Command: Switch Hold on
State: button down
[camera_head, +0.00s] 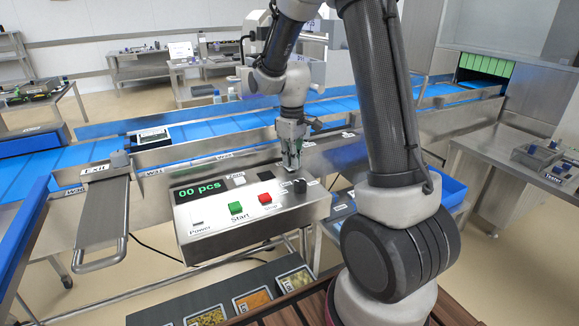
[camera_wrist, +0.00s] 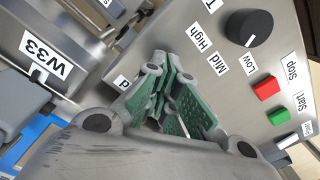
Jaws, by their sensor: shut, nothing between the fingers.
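The silver control panel (camera_head: 250,222) stands in front of the blue conveyor. My gripper (camera_head: 291,167) points down at the panel's back right part, its fingers together and empty. In the wrist view my gripper's green-padded fingers (camera_wrist: 165,92) cover part of the panel. A white label ending in "d" (camera_wrist: 122,83) shows beside them, mostly hidden. The Hold switch itself is not visible, and I cannot tell whether the fingers touch anything. A black knob (camera_wrist: 249,27) with Low, Mid and High labels is close by.
The panel also carries a green Start button (camera_head: 235,208), a red Stop button (camera_head: 265,199) and a display reading "00 pcs" (camera_head: 198,191). The conveyor wall with a W33 label (camera_wrist: 46,56) rises behind the panel. Food trays (camera_head: 250,299) sit below it.

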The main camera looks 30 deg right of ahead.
jog(key=shift+f, duration=0.35)
jog(key=shift+r, duration=3.5)
